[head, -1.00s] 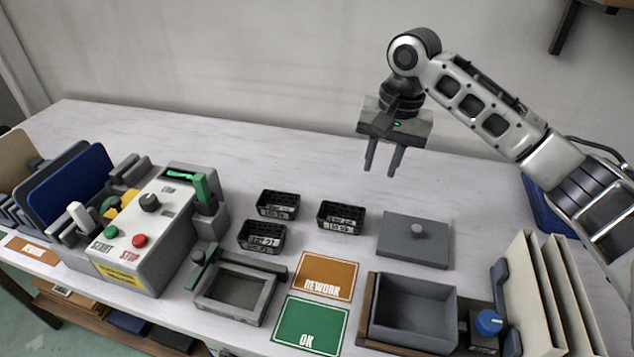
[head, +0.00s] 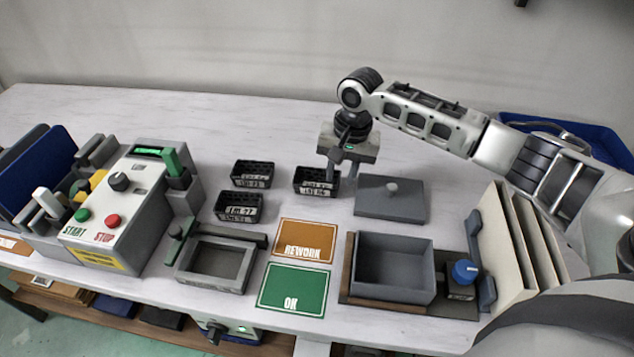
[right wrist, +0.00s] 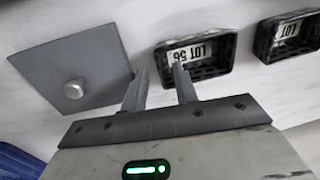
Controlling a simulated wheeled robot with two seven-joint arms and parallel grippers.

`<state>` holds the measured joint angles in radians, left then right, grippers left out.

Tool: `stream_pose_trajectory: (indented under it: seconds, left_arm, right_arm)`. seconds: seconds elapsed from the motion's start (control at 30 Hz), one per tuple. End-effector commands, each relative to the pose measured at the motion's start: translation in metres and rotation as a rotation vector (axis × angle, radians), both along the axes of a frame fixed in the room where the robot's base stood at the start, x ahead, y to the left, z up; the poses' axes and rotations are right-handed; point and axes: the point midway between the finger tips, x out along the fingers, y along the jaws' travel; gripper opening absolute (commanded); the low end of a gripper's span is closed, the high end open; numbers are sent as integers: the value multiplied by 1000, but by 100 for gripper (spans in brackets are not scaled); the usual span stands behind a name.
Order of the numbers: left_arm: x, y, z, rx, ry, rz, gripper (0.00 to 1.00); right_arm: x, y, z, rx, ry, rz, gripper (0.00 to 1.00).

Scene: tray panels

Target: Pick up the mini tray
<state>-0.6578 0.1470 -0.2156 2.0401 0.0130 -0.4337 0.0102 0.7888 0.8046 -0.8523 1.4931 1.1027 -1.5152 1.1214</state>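Three small black mini trays with white lot labels are on the table: one at the back left (head: 254,174), one in front of it (head: 240,207), and one to the right (head: 314,182). My right gripper (head: 342,172) is open and empty, fingers down, at the right end of the right tray. In the right wrist view that tray (right wrist: 218,62) reads LOT 56; one finger of the gripper (right wrist: 157,80) overlaps its near edge, the other is outside it. I cannot tell whether the finger touches. My left gripper is not in view.
A grey lid plate (head: 400,203) with a round knob lies just right of the gripper. In front are an orange REWORK card (head: 303,234), a green OK card (head: 292,284) and an open grey box (head: 395,273). A button console (head: 118,215) stands left. The table behind is clear.

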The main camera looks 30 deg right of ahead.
Motion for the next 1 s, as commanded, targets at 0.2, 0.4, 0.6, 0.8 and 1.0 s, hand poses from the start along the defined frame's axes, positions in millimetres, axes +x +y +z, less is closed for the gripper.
stream_pose_trajectory:
  seconds: [0.2, 0.4, 0.6, 0.8, 1.0]
  left_arm:
    - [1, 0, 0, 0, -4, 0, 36]
    - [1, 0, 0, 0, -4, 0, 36]
    - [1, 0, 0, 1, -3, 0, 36]
    - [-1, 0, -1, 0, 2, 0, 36]
    - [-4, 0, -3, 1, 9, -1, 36]
  right_arm:
    - [1, 2, -22, 0, 0, -1, 29]
    - [1, 2, -23, 0, 0, -1, 29]
    - [1, 2, -23, 0, 0, 0, 0]
    - [1, 2, -22, -1, -1, -1, 0]
    - [2, 2, -18, 0, -3, 0, 0]
